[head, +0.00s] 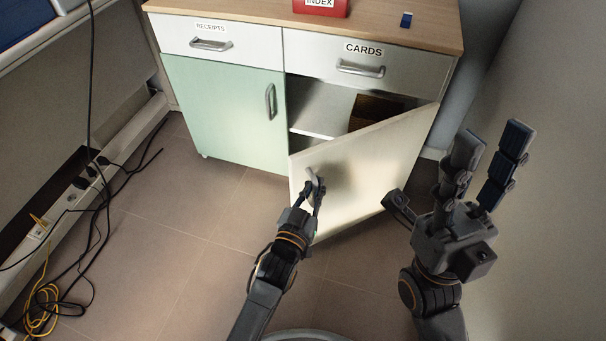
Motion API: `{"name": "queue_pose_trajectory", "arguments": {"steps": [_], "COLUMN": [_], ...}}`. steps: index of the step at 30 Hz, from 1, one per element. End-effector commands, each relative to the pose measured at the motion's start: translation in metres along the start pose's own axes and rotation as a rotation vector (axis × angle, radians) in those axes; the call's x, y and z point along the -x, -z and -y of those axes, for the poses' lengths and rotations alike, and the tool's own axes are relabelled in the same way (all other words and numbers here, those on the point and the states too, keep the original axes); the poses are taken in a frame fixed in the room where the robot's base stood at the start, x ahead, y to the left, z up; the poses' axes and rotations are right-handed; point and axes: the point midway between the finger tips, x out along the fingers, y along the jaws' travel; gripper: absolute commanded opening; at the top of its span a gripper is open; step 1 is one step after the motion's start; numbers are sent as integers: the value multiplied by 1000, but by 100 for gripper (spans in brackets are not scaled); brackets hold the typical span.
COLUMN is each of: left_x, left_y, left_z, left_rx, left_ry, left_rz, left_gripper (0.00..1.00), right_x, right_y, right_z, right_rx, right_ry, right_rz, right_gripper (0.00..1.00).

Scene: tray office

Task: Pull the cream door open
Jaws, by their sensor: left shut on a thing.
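The cream door (362,168) of the cabinet stands partly open, hinged on its right side, its free left edge swung out toward me. Its handle (313,180) is near that free edge. My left gripper (312,190) is shut on the handle, and its fingers hide part of it. My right gripper (452,180) is raised to the right of the door, with its fingers spread and nothing between them. Behind the door the cabinet interior shows a shelf (312,122) and a brown box (375,108), partly hidden by the door.
A green door (225,115) is closed at the left, below the RECEIPTS drawer (215,38). The CARDS drawer (365,65) is closed above the opening. A red INDEX box (320,8) stands on top. Cables (85,240) and a power strip (65,210) lie at the left. Floor before the green door is clear.

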Motion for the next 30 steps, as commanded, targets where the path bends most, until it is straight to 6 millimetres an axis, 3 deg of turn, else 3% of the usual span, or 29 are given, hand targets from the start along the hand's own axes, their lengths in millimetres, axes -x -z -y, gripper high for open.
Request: {"name": "queue_pose_trajectory", "arguments": {"steps": [14,15,18,30], "left_x": [4,4,4,8], "left_y": [-4,-5,-4,-3], "left_z": [2,2,1,-2], "left_rx": [-8,-8,-7,-2], "left_ry": [4,4,4,0], "left_rz": [7,8,7,4], "left_gripper": [0,15,34,34], "right_x": [-2,-2,-2,-2], "right_y": [-2,-2,-2,-2], "right_z": [0,0,0,-1], "right_rx": [0,0,1,2], "right_ry": [0,0,0,-1], "right_rz": [10,10,10,10], "right_gripper": [40,40,40,40]}}
